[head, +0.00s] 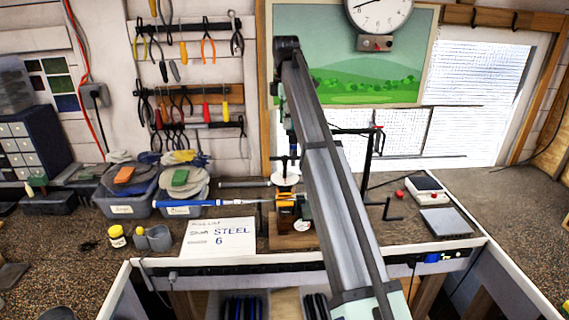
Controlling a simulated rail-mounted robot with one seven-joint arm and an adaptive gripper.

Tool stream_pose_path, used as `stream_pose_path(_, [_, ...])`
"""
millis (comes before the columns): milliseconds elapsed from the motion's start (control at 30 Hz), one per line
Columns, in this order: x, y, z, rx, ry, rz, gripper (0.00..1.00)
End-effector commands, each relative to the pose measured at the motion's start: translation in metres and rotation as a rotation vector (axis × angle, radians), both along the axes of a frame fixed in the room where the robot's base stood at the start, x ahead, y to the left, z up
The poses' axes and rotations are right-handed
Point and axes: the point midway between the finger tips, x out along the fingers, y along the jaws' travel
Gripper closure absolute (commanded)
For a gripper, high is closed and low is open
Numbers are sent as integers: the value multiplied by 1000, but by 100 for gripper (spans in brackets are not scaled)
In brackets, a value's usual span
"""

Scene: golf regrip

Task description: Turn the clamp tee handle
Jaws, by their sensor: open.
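The clamp (286,212), with an orange-yellow part and dark metal, stands on a wooden base in the middle of the bench. A dark tee handle (285,159) with a crossbar on a short stem shows above it, over a pale round disc. A golf club with a blue grip (185,203) lies level, its thin shaft running right to the clamp. My gripper (292,147) is small and dark at the end of my arm, open, close above or beside the tee handle. My arm link hides part of it and the clamp's right side; I cannot tell whether it touches the handle.
A card (218,238) reading "STEEL 6" lies front left of the clamp. Grey tubs (127,198) with cloths stand left. A dark upright stand (369,165) rises right of my arm. A white scale (426,189) and grey pad (447,221) lie further right, with bare bench beyond.

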Motion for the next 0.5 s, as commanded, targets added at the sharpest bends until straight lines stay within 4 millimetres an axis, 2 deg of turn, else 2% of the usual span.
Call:
stream_pose_path(167, [-1, 0, -9, -2, 5, 43, 60])
stream_pose_path(500, [-1, 0, -58, -4, 10, 40, 60])
